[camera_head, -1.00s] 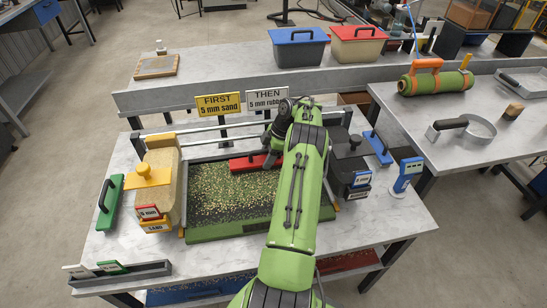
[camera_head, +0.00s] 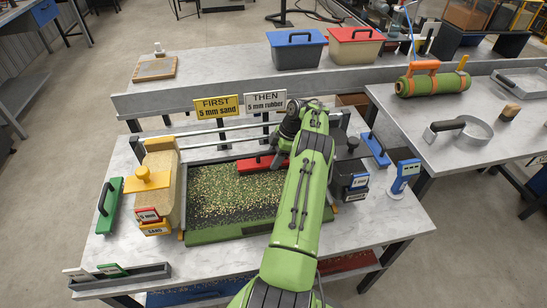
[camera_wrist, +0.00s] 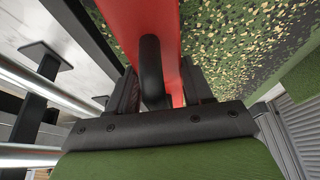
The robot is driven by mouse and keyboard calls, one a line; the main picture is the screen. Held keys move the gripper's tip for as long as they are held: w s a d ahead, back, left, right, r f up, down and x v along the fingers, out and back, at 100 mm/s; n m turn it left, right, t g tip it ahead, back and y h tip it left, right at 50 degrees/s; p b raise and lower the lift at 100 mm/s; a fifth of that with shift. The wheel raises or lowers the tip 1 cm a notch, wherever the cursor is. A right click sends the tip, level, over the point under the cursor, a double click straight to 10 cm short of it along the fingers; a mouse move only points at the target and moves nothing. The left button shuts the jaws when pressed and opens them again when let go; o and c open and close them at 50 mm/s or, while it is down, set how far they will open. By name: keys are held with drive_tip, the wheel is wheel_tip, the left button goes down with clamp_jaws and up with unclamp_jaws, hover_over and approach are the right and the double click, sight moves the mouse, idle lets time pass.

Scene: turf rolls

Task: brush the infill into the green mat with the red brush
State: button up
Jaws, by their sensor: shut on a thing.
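The green mat (camera_head: 215,231) lies on the near table, its top strewn with pale and dark infill; the grains also show in the wrist view (camera_wrist: 245,40). The infill is thick at the middle and left, and a darker band runs along the near side. The red brush (camera_head: 254,164) is at the mat's far edge, right of middle. In the wrist view my gripper (camera_wrist: 160,95) is shut on the black handle of the red brush (camera_wrist: 140,25). My green arm hides the mat's right part. I cannot tell whether the bristles touch the mat.
A sand hopper (camera_head: 160,185) stands left of the mat, a dark hopper (camera_head: 350,175) right. A green brush (camera_head: 109,205) and a blue brush (camera_head: 376,150) lie at the sides. Signs (camera_head: 217,106) and rails stand behind. A caddy (camera_head: 122,277) sits at the front left corner.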

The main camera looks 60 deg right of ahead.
sight(274, 150)
drive_tip(key=shift+r+p, duration=2.15)
drive_tip(key=shift+r, duration=1.4)
drive_tip(key=shift+f, duration=0.1)
